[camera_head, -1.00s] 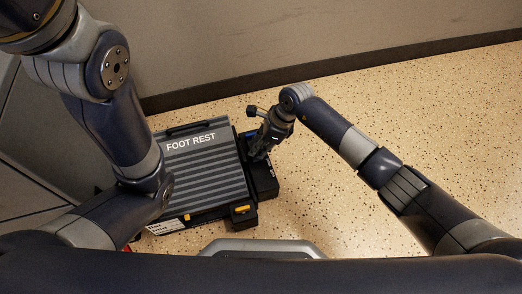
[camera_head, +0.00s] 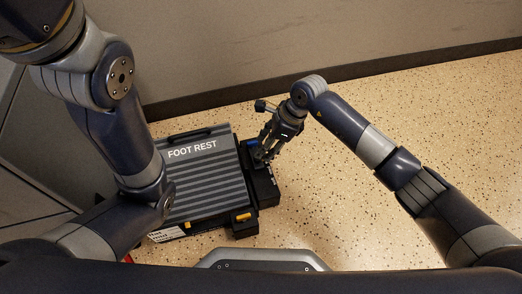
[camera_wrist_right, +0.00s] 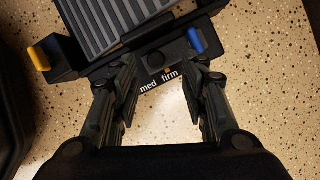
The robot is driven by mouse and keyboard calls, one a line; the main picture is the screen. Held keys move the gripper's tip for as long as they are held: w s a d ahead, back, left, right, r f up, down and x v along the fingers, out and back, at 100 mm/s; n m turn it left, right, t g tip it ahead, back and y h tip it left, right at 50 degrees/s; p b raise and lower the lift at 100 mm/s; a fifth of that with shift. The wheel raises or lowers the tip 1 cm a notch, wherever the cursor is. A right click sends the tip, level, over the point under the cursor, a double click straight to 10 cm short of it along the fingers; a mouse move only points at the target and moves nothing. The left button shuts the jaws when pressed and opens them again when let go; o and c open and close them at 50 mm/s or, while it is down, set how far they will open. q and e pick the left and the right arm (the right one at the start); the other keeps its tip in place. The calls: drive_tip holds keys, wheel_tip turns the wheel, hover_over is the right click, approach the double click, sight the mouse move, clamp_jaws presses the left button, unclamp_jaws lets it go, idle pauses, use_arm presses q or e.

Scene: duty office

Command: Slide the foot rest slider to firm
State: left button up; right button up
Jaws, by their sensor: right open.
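The grey ribbed foot rest (camera_head: 205,180) lies on the floor by the wall, with a black side housing (camera_head: 266,190) along its right. In the right wrist view, its edge carries the labels "med" and "firm" (camera_wrist_right: 160,82). A blue tab (camera_wrist_right: 197,40) stands above the "firm" end, and a yellow tab (camera_wrist_right: 38,57) is at the far left. A dark round piece (camera_wrist_right: 154,60) shows between the fingers; I cannot tell whether it is the slider. My right gripper (camera_wrist_right: 160,72) is open, its fingers either side of the labels and close to the housing. My left gripper is out of view.
The wall (camera_head: 330,40) with its dark baseboard runs behind the foot rest. A grey cabinet (camera_head: 40,175) stands at the left. Speckled floor (camera_head: 350,220) is clear to the right.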

drive_tip(key=v, duration=0.7)
drive_tip(key=shift+s, duration=0.1)
